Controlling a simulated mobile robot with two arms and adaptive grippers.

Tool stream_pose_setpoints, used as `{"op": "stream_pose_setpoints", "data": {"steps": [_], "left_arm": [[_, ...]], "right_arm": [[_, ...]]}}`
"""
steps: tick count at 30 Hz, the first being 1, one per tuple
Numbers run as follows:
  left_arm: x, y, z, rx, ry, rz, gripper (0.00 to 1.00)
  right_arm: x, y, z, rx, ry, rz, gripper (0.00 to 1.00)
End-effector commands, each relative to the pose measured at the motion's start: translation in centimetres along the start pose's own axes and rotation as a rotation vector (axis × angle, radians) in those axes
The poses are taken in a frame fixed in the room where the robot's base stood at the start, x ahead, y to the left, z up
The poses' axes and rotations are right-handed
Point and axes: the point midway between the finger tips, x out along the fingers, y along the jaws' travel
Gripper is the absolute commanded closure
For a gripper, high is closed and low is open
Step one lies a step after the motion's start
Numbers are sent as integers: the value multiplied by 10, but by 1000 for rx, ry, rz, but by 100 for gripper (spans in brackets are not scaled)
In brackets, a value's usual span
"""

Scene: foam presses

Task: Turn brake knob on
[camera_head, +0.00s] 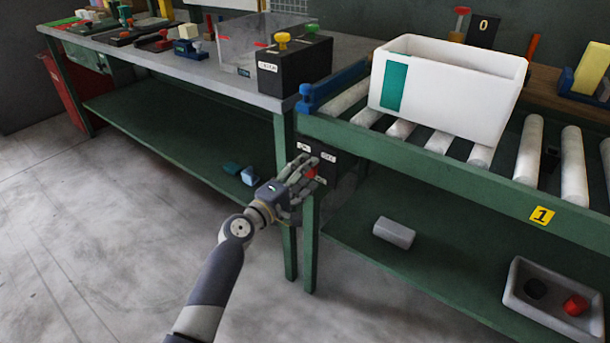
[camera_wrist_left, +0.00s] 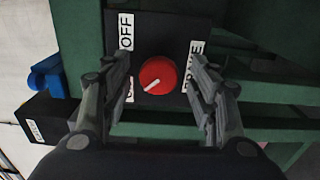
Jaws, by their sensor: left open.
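The brake knob (camera_wrist_left: 158,76) is a round red knob with a white pointer line, on a black box (camera_wrist_left: 178,28) fixed to the green conveyor frame. White labels stand around it; one reads OFF (camera_wrist_left: 126,30), and another is partly covered by a finger. The pointer line slants toward the lower left in the left wrist view. My left gripper (camera_wrist_left: 166,88) is open, with one finger on each side of the knob and gaps showing between fingers and knob. In the head view the left gripper (camera_head: 310,175) is at the box, partly hiding the red knob (camera_head: 311,173). My right gripper is not in view.
A white crate (camera_head: 455,75) with a green patch sits on the conveyor rollers. The grey workbench (camera_head: 180,66) holds a black box with yellow and green knobs (camera_head: 293,62). Green table legs stand close to my left gripper. A grey bin (camera_head: 530,310) lies on the lower shelf.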

Motion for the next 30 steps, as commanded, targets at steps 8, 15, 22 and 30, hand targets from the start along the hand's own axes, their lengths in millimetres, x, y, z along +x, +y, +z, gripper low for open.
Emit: {"op": "stream_pose_setpoints", "data": {"steps": [8, 15, 22, 30], "left_arm": [[-14, 0, -1, 3, 1, 1, 46], [-56, -1, 0, 2, 1, -1, 46], [-97, -1, 0, 1, 0, -2, 46], [-120, 0, 0, 1, 1, 0, 46]], "right_arm": [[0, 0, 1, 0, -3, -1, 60], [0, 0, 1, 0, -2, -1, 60], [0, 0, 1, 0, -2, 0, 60], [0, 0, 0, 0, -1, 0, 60]]}}
